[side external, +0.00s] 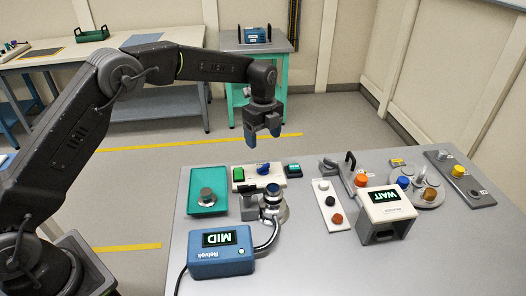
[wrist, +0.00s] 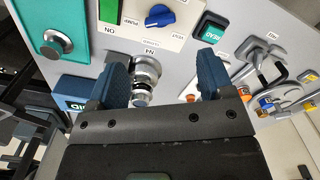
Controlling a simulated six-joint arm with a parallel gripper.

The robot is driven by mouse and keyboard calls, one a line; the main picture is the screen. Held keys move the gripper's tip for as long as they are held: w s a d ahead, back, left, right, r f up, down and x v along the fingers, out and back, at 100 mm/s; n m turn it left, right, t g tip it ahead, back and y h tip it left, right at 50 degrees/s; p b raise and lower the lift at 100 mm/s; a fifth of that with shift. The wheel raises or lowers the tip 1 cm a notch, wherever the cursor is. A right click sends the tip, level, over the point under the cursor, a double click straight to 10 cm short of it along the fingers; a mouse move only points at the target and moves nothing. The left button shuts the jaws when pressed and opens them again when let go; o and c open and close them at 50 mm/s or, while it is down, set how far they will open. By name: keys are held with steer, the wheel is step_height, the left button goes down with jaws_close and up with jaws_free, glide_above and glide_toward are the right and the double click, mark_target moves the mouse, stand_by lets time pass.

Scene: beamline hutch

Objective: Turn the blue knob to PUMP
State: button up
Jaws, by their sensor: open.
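The blue knob (side external: 263,168) sits on a cream panel (side external: 243,186) near the far edge of the grey table.
A metal fitting (side external: 272,200) stands in front, by a blue box reading MID (side external: 221,252). A teal tray (side external: 208,208) is left; a WAIT box (side external: 387,210) is right.

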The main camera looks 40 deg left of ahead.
steer(key=shift+r, duration=1.8)
steer(key=shift+r, duration=0.1)
steer(key=s+a+r+n+t, duration=0.25)
steer(key=s+r+n, duration=0.65)
steer(key=s+r, duration=0.55)
steer(key=s+f+n+t, duration=0.1)
steer(key=s+n, duration=0.5)
steer(key=s, duration=0.5)
steer(key=s+a+f+n+t, duration=0.1)
steer(key=s+f+n+t, duration=0.1)
steer(key=s+n, duration=0.4)
steer(key=s, duration=0.4)
steer(key=shift+s+f, duration=0.25)
steer(key=shift+s, duration=0.1)
